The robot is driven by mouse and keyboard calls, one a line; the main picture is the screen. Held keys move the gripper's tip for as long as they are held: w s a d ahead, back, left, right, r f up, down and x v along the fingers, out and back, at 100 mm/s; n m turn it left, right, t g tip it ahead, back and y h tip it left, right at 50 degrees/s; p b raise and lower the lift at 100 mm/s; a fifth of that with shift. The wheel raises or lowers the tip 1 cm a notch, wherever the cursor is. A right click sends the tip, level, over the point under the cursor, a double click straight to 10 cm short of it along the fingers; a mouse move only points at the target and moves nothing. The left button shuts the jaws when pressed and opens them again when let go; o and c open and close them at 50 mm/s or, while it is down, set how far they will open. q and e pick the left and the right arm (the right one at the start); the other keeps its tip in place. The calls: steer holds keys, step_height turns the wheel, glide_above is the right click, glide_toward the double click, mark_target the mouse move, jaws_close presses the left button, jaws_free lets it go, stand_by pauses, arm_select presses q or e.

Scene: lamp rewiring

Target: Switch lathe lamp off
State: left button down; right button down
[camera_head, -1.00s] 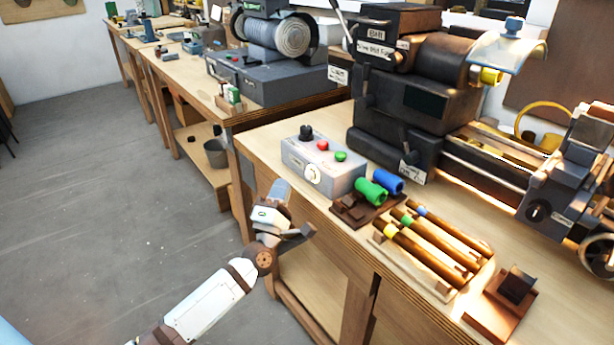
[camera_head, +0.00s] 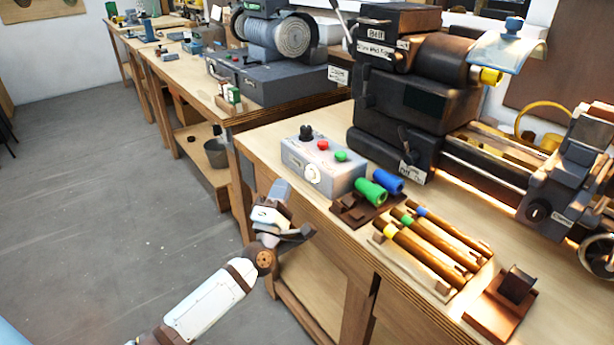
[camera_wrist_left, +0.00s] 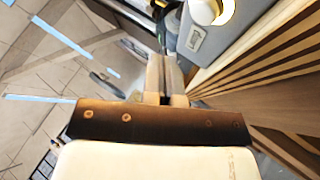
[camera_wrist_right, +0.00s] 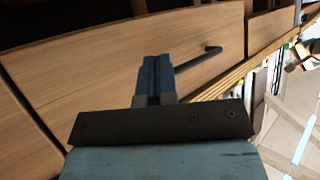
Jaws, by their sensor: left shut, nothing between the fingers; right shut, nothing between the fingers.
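A grey control box (camera_head: 322,166) stands at the front left of the lathe bench. It carries a black knob (camera_head: 306,132), a red button (camera_head: 322,145), a green button (camera_head: 341,156) and a round pale, lit-looking knob (camera_head: 312,174) on its front face. That knob also shows in the left wrist view (camera_wrist_left: 205,10). My left gripper (camera_head: 279,190) is shut and empty, in front of the box and below its front face, apart from it. My right gripper (camera_wrist_right: 157,62) is shut and empty in the right wrist view, before a wooden front with a dark handle. It is not in the head view.
The dark lathe (camera_head: 415,100) stands behind the box. A green roll (camera_head: 370,191) and a blue roll (camera_head: 387,180) lie right of the box, beside several wooden-handled tools (camera_head: 430,247). A brown stand (camera_head: 502,305) is at the front right. Open floor (camera_head: 90,200) lies left.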

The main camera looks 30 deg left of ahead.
stand_by(0.4)
arm_select(q)
steer(key=s+d+f+m+g+h, duration=0.4)
steer(key=s+d+f+m+g, duration=0.2)
steer(key=s+d+f+m, duration=0.3)
steer(key=s+d+f+m+g+h, duration=0.5)
steer(key=s+d+f+m, duration=0.4)
steer(key=s+m, duration=0.6)
steer(key=shift+s+d+f+m+g, duration=0.15)
steer(key=shift+d+f+m+g, duration=0.3)
steer(key=shift+d, duration=0.45)
steer(key=shift+s, duration=0.1)
